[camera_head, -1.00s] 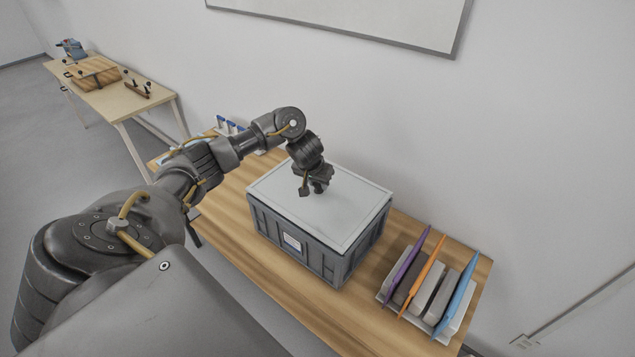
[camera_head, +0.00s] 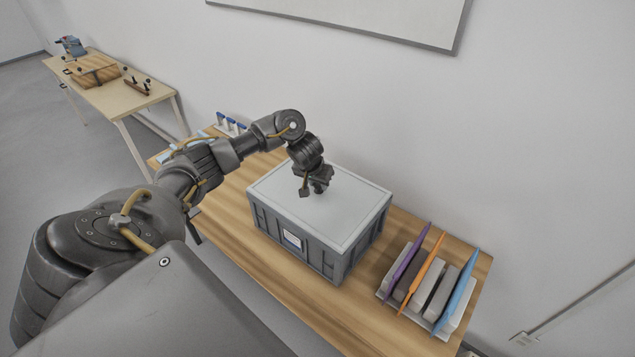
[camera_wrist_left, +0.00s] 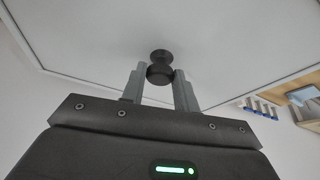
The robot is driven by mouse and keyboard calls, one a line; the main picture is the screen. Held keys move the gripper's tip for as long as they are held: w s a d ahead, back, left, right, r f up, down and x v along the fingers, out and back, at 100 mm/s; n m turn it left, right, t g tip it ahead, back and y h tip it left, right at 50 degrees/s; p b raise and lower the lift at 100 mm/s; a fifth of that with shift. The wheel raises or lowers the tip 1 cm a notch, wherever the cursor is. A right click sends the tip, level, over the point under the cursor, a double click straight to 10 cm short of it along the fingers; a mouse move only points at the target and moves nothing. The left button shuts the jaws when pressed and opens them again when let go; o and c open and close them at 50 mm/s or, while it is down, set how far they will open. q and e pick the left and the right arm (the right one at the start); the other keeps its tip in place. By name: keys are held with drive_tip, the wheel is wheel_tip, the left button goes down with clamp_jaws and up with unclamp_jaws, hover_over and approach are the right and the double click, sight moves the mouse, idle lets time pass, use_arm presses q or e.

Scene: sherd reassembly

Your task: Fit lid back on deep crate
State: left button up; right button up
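The deep grey crate (camera_head: 325,262) stands on the wooden table and has a small label on its front. The pale grey lid (camera_head: 350,200) lies over the crate top, looking level and lined up with the rim. Its far edges are partly behind my arm. My left gripper (camera_head: 318,190) is above the middle of the lid, pointing down. In the left wrist view, its two fingers (camera_wrist_left: 160,78) are on either side of the dark round knob (camera_wrist_left: 160,58) on the lid and look closed on it. My right gripper is not in view.
A rack (camera_head: 440,290) with purple, orange and blue upright pieces stands right of the crate. Blue-handled tools (camera_head: 230,123) stand at the table's back left. Bare wooden table (camera_head: 235,215) shows left of the crate. A wall is close behind.

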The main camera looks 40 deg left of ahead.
use_arm(q)
drive_tip(key=o, duration=0.5)
drive_tip(key=shift+s+r, duration=0.15)
drive_tip(key=shift+r, duration=0.4)
drive_tip(key=p+v, duration=0.4)
drive_tip(key=v, duration=0.5)
drive_tip(key=shift+s+d+r, duration=0.15)
drive_tip(key=shift+s+r, duration=0.1)
